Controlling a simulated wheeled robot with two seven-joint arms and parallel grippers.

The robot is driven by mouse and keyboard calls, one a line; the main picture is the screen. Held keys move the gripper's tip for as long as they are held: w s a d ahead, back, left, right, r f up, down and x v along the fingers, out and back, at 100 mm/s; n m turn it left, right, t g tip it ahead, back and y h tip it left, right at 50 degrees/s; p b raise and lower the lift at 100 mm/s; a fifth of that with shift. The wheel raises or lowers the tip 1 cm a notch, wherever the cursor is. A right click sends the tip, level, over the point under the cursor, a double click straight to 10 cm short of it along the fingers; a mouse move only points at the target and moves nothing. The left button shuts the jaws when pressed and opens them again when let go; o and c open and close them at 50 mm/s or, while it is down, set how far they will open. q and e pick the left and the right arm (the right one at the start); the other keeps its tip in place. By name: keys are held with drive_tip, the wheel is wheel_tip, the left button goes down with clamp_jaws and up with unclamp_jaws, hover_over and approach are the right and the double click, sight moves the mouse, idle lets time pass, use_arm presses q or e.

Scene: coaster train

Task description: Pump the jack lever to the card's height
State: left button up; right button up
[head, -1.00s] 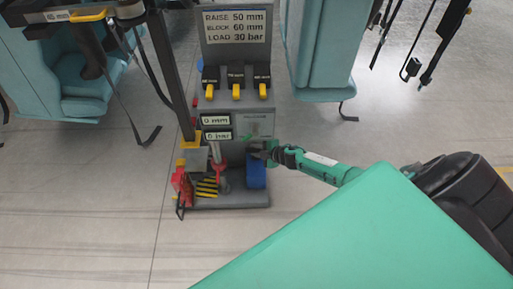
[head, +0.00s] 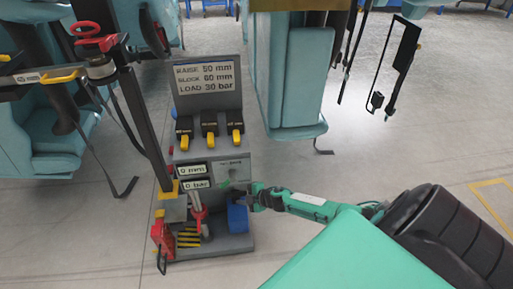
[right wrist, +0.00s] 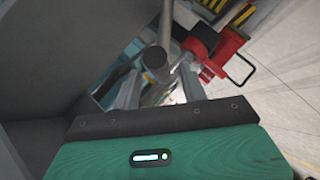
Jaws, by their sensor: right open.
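The card (head: 207,78) at the top of the grey stand reads RAISE 50 mm, BLOCK 60 mm, LOAD 30 bar. Below it, one display (head: 192,169) reads 0 mm and another (head: 196,184) reads 0 bar. A pale jack lever with a red lower part (head: 198,216) stands at the stand's lower middle. My right gripper (head: 243,194) is open just right of it, above a blue block (head: 238,218). In the right wrist view, a round-ended grey metal bar (right wrist: 155,62) shows just beyond or between the fingers; I cannot tell which. My left gripper is out of view.
A red part (head: 162,236) and a yellow-black striped plate (head: 188,238) are at the stand's base. A dark post (head: 140,125) rises on the left. Teal seats flank the stand; the floor at right is clear.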

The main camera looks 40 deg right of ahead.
use_arm(q)
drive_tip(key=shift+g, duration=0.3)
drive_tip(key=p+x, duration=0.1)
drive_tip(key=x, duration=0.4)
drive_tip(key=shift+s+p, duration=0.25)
drive_tip(key=shift+p, duration=0.15)
use_arm(e)
drive_tip(key=v, duration=1)
drive_tip(key=shift+s+r, duration=0.25)
drive_tip(key=shift+s, duration=0.05)
drive_tip(key=shift+d, duration=0.1)
